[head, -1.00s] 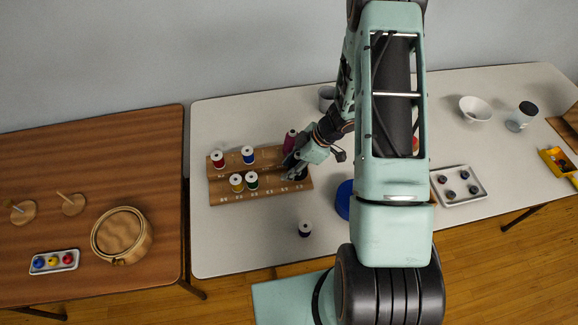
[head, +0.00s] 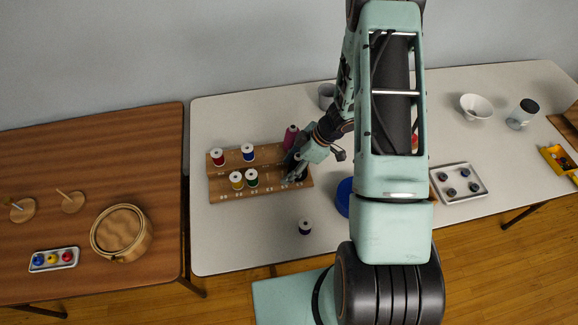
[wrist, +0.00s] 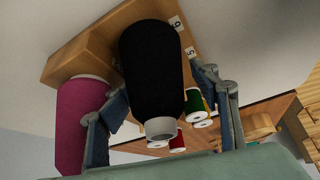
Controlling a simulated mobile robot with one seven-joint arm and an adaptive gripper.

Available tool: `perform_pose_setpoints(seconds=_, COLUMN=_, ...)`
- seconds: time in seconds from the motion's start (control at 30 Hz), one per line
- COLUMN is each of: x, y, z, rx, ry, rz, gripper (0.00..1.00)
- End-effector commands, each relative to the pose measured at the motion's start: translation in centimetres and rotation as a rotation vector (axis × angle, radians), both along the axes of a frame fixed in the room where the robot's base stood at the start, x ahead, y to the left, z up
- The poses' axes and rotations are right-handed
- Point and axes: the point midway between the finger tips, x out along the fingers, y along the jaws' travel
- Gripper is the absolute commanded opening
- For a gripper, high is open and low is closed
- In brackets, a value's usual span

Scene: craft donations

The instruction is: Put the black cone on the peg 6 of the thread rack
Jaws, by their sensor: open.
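The black cone (wrist: 155,65) stands at the thread rack, beside the label 6 in the wrist view, with its grey-tipped end toward the camera. The peg inside it is hidden, so I cannot tell how fully it is seated. My gripper (wrist: 160,88) is open, with one finger on each side of the cone. In the head view my gripper (head: 298,167) is over the right part of the wooden thread rack (head: 225,195) and hides much of that end. A magenta cone (wrist: 80,125) stands beside the left finger; it also shows in the head view (head: 290,137).
Red (head: 217,157), blue (head: 248,153), yellow (head: 237,180) and green (head: 252,178) spools stand on the rack's left part. A dark spool (head: 305,227) stands on the table in front. A blue round thing (head: 344,197) is to the right, partly behind my arm.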

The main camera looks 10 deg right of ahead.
Motion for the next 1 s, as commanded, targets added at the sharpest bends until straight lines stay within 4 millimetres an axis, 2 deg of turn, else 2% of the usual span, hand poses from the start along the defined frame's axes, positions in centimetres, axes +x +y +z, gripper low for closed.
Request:
perform_pose_setpoints(seconds=0.23, x=0.0, y=-0.7, z=1.2, rx=-0.003, ry=-0.003, rz=0.0, gripper=0.57)
perform_pose_setpoints(seconds=0.63, x=-0.8, y=-3.3, z=6.0, rx=-0.002, ry=-0.002, rz=0.001, gripper=0.57)
perform_pose_setpoints(seconds=0.8, x=-1.0, y=-3.8, z=6.9, rx=0.0, ry=-0.001, rz=0.0, gripper=0.57)
perform_pose_setpoints(seconds=1.0, x=-1.0, y=-3.8, z=7.0, rx=0.0, ry=0.0, rz=0.0, gripper=0.57)
